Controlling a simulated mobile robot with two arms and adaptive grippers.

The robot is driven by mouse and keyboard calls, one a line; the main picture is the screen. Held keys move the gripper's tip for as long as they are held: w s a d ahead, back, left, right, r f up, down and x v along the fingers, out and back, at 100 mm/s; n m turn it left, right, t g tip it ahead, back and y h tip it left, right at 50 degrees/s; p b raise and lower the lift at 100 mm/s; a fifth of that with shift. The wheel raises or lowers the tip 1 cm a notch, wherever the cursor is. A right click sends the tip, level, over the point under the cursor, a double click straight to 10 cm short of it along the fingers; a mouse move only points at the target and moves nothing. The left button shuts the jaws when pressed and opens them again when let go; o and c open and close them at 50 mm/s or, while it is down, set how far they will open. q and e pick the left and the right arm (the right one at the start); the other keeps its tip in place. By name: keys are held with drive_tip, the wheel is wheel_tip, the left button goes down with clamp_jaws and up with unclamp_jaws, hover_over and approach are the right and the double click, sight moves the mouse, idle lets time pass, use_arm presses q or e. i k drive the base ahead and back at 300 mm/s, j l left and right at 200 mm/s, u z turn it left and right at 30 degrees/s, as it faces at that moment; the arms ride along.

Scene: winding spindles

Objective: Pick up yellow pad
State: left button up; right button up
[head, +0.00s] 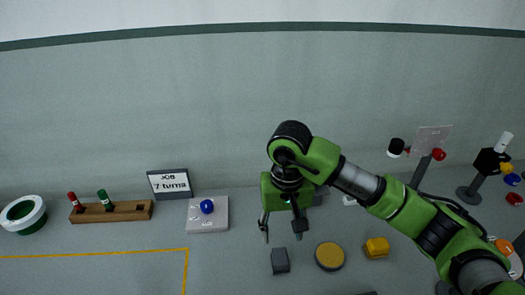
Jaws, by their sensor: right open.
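A round yellow pad (330,256) with a dark rim lies flat on the table, at the lower middle right of the head view. A small yellow block (377,247) lies just to its right. My right gripper (282,237) points down, open and empty, to the left of the round pad and apart from it. A small dark grey block (280,261) shows just below its fingertips in the picture. My left gripper is not in view.
A wooden rack (127,211) with red and green pegs, a white-and-green ring (23,214), a job sign (169,184) and a plate with a blue knob (207,207) stand to the left. Stands with a clear panel (433,139) are at the right. The yellow-lined area (95,273) is clear.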

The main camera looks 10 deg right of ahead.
sight(375, 248)
drive_tip(key=k, duration=1.5)
